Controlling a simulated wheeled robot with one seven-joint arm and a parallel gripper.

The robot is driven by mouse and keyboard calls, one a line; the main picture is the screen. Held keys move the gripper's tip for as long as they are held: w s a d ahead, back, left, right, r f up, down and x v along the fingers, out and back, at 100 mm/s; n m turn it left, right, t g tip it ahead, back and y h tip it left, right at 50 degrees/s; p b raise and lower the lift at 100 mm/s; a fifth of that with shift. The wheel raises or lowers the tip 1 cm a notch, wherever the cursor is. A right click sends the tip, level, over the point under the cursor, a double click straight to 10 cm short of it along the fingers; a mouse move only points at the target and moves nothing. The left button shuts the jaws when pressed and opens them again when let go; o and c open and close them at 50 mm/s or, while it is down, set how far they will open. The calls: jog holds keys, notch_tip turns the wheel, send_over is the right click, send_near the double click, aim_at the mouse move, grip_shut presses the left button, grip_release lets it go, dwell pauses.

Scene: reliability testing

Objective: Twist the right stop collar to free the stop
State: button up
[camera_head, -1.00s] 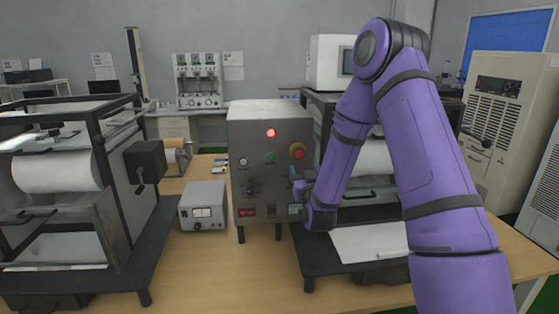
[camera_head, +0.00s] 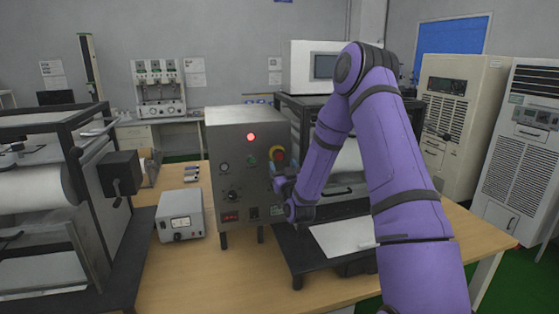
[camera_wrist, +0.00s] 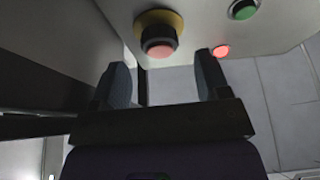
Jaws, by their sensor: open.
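The grey control box (camera_head: 232,200) stands on the table, with a red stop button in a yellow collar (camera_head: 277,153) at the upper right of its front. In the wrist view the stop's red cap (camera_wrist: 158,49) and yellow collar (camera_wrist: 176,20) are just beyond the fingertips, roughly centred between them. My gripper (camera_head: 281,174) is close below the stop in the head view. In the wrist view my gripper (camera_wrist: 162,80) is open, with nothing between its fingers. No contact with the collar shows.
A lit red lamp (camera_head: 251,137) and a green button (camera_head: 252,160) are on the box front left of the stop. A dark-framed machine (camera_head: 335,112) stands close on the right. A small grey meter (camera_head: 180,214) sits left of the box on the wooden table.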

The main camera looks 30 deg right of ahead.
aim_at(280, 158)
jog(key=shift+x, duration=1.95)
jog(key=c, duration=0.9)
